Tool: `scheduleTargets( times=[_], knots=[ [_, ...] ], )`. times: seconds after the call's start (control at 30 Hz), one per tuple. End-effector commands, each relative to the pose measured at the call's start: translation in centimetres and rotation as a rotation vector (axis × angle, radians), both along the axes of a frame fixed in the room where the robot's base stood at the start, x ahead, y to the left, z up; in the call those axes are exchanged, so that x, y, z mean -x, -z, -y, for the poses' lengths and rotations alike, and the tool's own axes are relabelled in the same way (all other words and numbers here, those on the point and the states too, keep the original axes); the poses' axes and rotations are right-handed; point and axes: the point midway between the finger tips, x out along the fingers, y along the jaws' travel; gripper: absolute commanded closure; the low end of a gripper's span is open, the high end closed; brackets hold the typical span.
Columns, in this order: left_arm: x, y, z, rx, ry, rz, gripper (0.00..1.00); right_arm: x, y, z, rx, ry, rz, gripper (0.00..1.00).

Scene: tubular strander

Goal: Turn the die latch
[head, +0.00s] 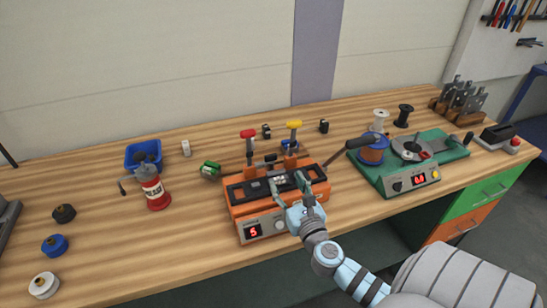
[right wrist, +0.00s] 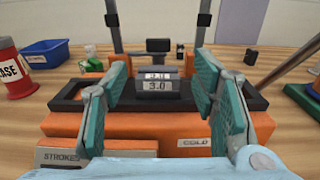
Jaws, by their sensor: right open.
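The orange die machine (head: 262,208) stands on the bench with a black frame (head: 236,192) on top. A grey die block marked 3.0 (right wrist: 157,88) sits in the middle of the frame. A small black piece on a post (right wrist: 158,46) rises behind the block; I cannot tell for certain whether this is the die latch. My right gripper (head: 289,186) is open over the front of the machine. In the right wrist view its green-padded fingers (right wrist: 160,85) stand either side of the die block with nothing held between them. My left gripper is not in view.
Levers with a red handle (head: 248,134) and a yellow handle (head: 294,125) stand behind the frame. A long black-gripped lever (head: 358,144) leans at the right. A red grease can (head: 152,189) is left. A green machine (head: 428,172) stands right.

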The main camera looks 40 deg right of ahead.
Motion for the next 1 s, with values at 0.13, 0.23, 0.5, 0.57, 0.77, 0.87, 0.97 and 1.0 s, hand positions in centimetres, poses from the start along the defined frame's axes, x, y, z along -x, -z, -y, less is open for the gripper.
scheduleTargets(
  times=[0.13, 0.23, 0.5, 0.57, 0.77, 0.87, 0.97, 1.0],
  knots=[
    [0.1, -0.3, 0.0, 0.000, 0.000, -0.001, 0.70, -3.5, -0.3, 1.2, 0.002, -0.001, 0.003, 0.47],
    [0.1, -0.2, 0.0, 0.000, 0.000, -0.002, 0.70, -5.7, -0.2, 2.0, 0.003, -0.001, 0.003, 0.47],
    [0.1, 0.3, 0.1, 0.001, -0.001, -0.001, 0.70, -10.4, 0.0, 3.6, 0.003, -0.001, 0.001, 0.47],
    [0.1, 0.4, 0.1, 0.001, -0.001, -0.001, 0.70, -10.9, 0.0, 3.7, 0.004, -0.002, 0.000, 0.47],
    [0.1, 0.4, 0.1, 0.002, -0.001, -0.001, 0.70, -11.4, -0.1, 3.9, 0.005, -0.003, -0.001, 0.47],
    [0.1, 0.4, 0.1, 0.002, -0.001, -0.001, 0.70, -11.3, -0.1, 3.9, 0.005, -0.003, -0.001, 0.47],
    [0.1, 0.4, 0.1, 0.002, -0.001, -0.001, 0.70, -11.3, -0.1, 3.9, 0.005, -0.003, -0.001, 0.58],
    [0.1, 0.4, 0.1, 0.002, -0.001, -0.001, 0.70, -11.3, -0.1, 3.9, 0.005, -0.003, -0.001, 0.64]
  ],
)
